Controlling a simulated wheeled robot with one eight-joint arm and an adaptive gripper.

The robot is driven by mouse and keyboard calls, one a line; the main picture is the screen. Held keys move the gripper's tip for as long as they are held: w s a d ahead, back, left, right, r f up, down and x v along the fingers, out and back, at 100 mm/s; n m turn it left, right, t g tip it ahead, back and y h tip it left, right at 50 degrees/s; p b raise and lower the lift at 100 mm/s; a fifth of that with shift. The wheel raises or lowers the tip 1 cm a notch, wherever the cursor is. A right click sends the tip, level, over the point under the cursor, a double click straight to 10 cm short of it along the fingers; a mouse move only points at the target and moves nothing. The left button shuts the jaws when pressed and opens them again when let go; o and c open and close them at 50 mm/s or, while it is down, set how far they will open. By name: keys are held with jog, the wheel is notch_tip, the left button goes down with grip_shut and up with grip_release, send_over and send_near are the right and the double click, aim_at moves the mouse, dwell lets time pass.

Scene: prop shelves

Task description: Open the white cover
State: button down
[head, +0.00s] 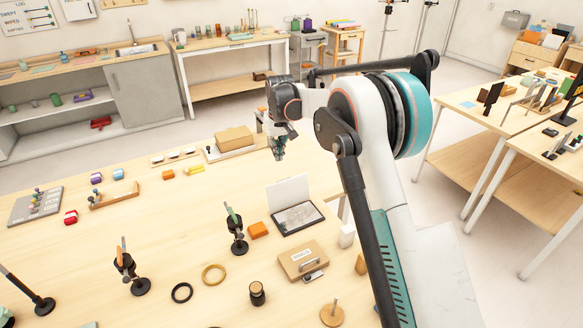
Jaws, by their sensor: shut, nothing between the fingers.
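A white cover (288,190) stands raised, close to upright, along the back edge of a flat dark-rimmed case (275,226) on the wooden table. The case's pale grey inside shows from above. My gripper (279,155) is above the table, behind and a little left of the white cover, pointing down. It is apart from the cover in the picture. Its fingers are small here and look shut with nothing held.
A tan box (302,257) and an orange block (258,230) are near the case. A clamp stand (236,235) rises to its left. A brown box on a white base (234,139) stands left of my gripper. The table's left middle has free room.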

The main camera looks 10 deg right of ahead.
aim_at(286, 191)
notch_tip(286, 191, down, 8)
jog(key=s+n+b, duration=0.1)
jog(key=b, duration=0.1)
jog(key=shift+s+d+n, duration=0.25)
jog(key=shift+s+n, duration=0.05)
dwell(0.7)
jog(key=shift+r, duration=0.15)
jog(key=shift+s+d+r+t+y+b, duration=0.3)
jog(key=shift+s+r+t+b, duration=0.05)
jog(key=shift+s+t, duration=0.35)
jog(key=shift+s+d+r+t+y+b, duration=0.25)
jog(key=shift+s+r+t+y+b, duration=0.1)
jog(key=shift+s+t, duration=0.3)
jog(key=shift+s+d+r, duration=0.2)
jog(key=shift+s+r, duration=0.15)
jog(key=shift+s, duration=0.15)
